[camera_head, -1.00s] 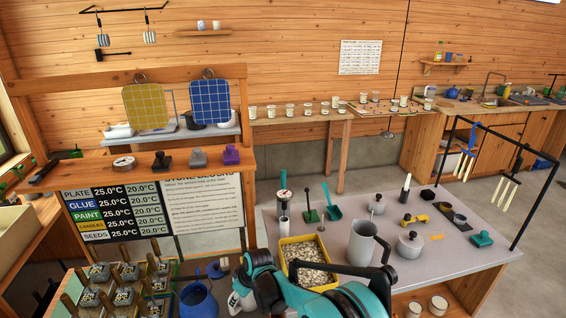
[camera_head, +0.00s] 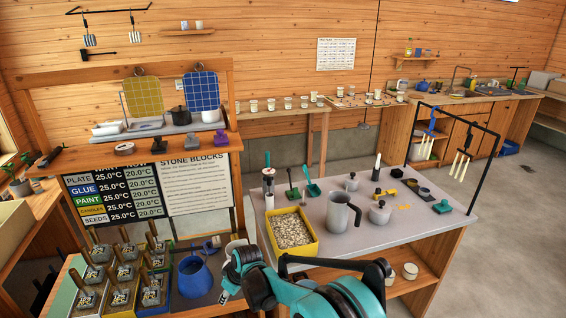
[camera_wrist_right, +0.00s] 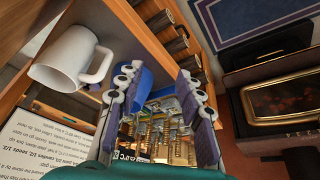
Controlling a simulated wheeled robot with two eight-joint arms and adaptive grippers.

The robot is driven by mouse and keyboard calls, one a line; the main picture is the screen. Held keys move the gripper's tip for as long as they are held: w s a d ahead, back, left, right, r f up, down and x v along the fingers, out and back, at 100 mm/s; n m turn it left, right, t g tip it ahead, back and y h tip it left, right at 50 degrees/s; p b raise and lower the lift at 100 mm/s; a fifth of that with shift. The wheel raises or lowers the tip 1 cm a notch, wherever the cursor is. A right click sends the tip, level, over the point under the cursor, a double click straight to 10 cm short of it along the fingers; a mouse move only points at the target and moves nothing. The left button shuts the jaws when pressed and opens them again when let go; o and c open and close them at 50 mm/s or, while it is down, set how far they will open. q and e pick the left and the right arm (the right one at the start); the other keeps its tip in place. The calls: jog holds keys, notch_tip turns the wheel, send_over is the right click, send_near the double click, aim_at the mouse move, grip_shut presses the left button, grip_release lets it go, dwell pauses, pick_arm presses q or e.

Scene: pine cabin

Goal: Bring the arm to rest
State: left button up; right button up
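My right arm (camera_head: 335,296), teal and black, comes in at the bottom of the head view and is bent to the left. Its gripper (camera_head: 226,287) hangs in front of the low bench, right of the blue pitcher. In the right wrist view the gripper (camera_wrist_right: 158,78) has its two fingers spread wide, with nothing held between them. A blue vessel (camera_wrist_right: 143,88) shows beyond the gap. A white mug (camera_wrist_right: 68,62) stands left of the fingers, apart from them. My left gripper is in neither view.
The blue pitcher (camera_head: 196,279) and several wooden-handled blocks (camera_head: 124,272) stand at lower left. The grey-topped table (camera_head: 405,226) holds a yellow bin of pebbles (camera_head: 313,247), a grey jug (camera_head: 338,214) and pots. A black rack (camera_head: 486,170) rises at its right. Floor is free further right.

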jog(key=s+d+r+m+t+h, duration=0.1)
jog(key=s+d+r+m, duration=0.25)
jog(key=d+r, duration=0.6)
jog(key=s+d+r+m+t, duration=0.1)
jog(key=s+d+r+m, duration=0.25)
jog(key=d+r, duration=0.6)
jog(key=s+d+f+m+t+h, duration=0.2)
jog(key=s+d+f+m, duration=0.1)
jog(key=s+d, duration=1.3)
jog(key=shift+s+m+t+h, duration=0.3)
jog(key=shift+s+m+h, duration=0.1)
jog(key=shift+m, duration=0.5)
